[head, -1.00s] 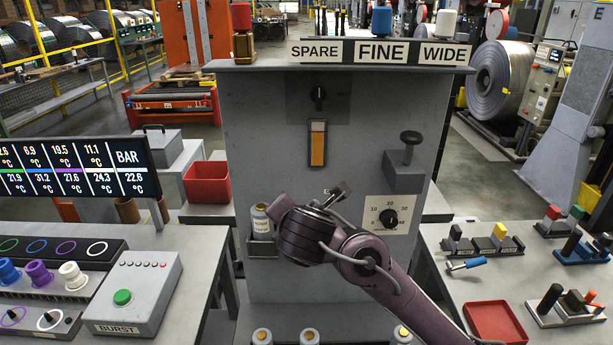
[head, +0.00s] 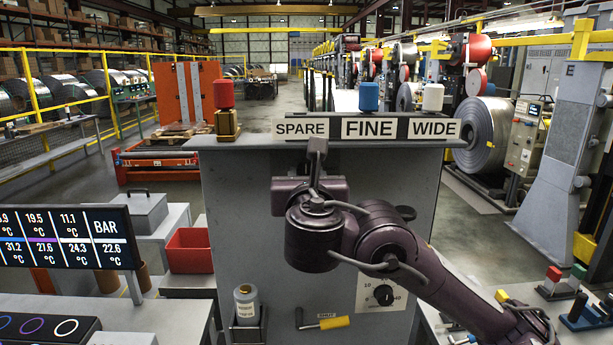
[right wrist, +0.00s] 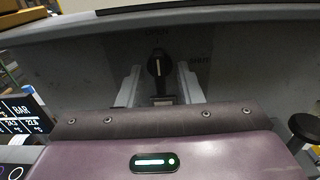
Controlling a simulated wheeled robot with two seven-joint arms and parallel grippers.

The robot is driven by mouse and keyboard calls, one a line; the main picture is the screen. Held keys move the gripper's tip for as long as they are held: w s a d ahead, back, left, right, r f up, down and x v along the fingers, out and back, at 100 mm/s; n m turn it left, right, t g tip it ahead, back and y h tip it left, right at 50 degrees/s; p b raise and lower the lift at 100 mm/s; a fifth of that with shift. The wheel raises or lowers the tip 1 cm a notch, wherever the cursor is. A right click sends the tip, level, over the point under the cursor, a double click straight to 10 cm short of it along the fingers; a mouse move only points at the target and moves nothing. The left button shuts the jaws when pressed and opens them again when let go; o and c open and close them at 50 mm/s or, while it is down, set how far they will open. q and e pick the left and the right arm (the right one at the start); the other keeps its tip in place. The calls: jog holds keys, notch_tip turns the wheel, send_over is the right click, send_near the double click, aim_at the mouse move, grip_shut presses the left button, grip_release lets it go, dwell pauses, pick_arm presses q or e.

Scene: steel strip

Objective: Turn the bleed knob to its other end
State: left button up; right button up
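The bleed knob (right wrist: 157,66) is black with a white pointer line that stands nearly upright on the grey cabinet front (right wrist: 225,62), in the right wrist view. Whether the fingertips reach the knob's depth I cannot tell. In the head view my right gripper (head: 317,152) is raised before the upper cabinet and hides the knob. My left gripper is out of view.
SPARE, FINE and WIDE signs (head: 367,129) stand on the cabinet's top edge above my gripper. A dial (head: 384,295), a yellow-handled lever (head: 330,323) and a bottle (head: 246,304) are lower on the front. A black-topped lever (right wrist: 304,128) sticks out at right.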

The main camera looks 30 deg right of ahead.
jog(key=shift+w, duration=0.1)
grip_shut()
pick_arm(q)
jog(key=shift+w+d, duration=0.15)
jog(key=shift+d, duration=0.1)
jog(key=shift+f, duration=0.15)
pick_arm(e)
jog(key=shift+m, duration=0.4)
pick_arm(q)
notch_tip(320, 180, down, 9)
jog(key=b, duration=0.9)
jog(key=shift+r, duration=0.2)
pick_arm(e)
jog(key=shift+d+f+m, duration=0.15)
jog(key=shift+m, duration=4.15)
jog(key=shift+d+f+m, duration=0.1)
jog(key=shift+f+m, duration=0.05)
jog(key=shift+m, duration=4.15)
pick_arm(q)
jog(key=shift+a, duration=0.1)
